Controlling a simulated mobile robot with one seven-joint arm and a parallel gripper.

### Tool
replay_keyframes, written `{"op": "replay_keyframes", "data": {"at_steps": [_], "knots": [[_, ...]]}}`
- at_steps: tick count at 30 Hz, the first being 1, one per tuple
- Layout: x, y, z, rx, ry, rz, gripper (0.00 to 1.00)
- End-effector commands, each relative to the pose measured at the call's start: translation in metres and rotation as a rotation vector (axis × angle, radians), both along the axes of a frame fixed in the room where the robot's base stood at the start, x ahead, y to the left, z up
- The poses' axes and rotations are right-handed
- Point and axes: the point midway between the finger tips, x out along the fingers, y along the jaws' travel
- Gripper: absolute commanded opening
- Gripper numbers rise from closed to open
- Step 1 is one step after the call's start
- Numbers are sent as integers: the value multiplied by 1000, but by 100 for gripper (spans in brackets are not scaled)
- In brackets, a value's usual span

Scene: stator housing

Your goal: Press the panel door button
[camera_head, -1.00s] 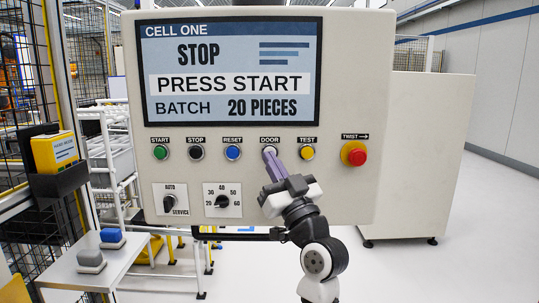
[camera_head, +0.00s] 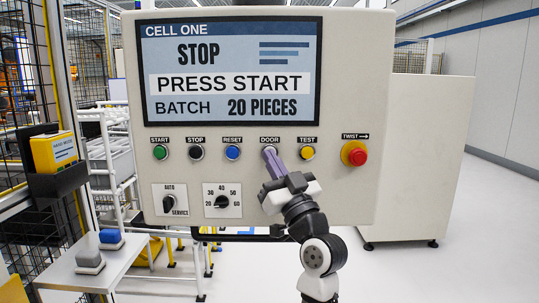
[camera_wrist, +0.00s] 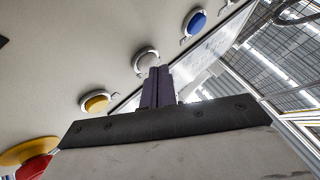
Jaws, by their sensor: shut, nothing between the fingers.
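The control panel (camera_head: 350,60) carries a row of buttons under its screen. The door button, under the DOOR label (camera_head: 269,139), is largely hidden behind my gripper (camera_head: 269,153) in the head view. In the wrist view the white door button (camera_wrist: 144,58) shows in its pale ring, just beyond the fingertips. My gripper (camera_wrist: 159,71) has its purple fingers together and holds nothing. The fingertips are right at the button; I cannot tell whether they touch it or whether it is pressed in.
The blue reset button (camera_head: 233,152) is to the left and the yellow test button (camera_head: 307,152) to the right. A red twist knob (camera_head: 356,156) is farther right. Two selector dials, the left one (camera_head: 169,203) and the right one (camera_head: 222,203), sit below the row.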

Motion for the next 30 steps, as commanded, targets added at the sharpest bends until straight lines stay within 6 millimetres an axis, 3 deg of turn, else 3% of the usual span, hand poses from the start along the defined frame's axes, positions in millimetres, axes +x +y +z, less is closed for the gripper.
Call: {"op": "replay_keyframes", "data": {"at_steps": [16,30], "knots": [[4,0,0,0,0,0,0],[-14,0,-1,-1,1,0,0]]}}
